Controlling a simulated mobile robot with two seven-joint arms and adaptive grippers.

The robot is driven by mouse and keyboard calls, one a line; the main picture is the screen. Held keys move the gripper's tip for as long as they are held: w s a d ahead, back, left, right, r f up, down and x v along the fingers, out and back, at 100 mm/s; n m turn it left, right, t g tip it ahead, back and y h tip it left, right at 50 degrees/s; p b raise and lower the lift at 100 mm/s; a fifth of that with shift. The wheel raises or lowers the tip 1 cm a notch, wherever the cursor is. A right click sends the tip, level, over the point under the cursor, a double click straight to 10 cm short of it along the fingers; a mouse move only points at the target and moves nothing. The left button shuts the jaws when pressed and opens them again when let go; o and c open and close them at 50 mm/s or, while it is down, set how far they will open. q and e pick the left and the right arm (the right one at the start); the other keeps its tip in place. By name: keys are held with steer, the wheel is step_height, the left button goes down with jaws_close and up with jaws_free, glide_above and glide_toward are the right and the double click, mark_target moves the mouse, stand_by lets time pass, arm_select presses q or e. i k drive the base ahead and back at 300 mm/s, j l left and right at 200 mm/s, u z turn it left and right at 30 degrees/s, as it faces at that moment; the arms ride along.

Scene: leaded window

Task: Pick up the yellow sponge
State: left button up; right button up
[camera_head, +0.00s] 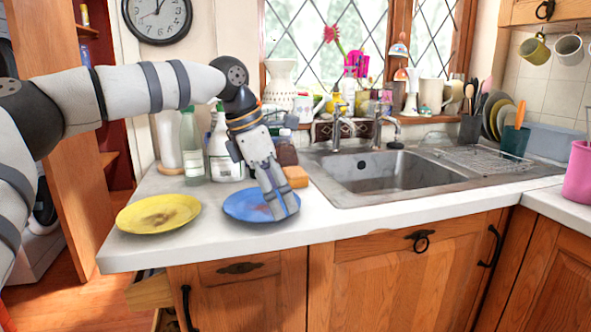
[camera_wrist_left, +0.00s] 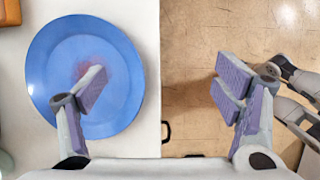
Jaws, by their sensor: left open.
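The sponge (camera_head: 295,176), orange-yellow and block-shaped, lies on the counter between the blue plate and the sink. An orange-brown corner at the top left of the left wrist view (camera_wrist_left: 10,12) seems to be the same sponge. My left gripper (camera_head: 279,204) points down over the blue plate (camera_head: 236,205), in front of the sponge. In the wrist view my left gripper (camera_wrist_left: 160,88) is open and empty, with one finger over the blue plate and the other beyond the counter edge. Grey jointed parts at the right of that view seem to be my right arm; its jaws are unclear.
A yellow plate (camera_head: 158,214) lies left of the blue one. Bottles, among them a white spray bottle (camera_head: 219,150) and a dark bottle (camera_head: 286,150), stand behind the sponge. The sink (camera_head: 385,172) is to the right. The counter's front edge is close to the plates.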

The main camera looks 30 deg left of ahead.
mark_target(296, 176)
steer(key=i+j, duration=0.7)
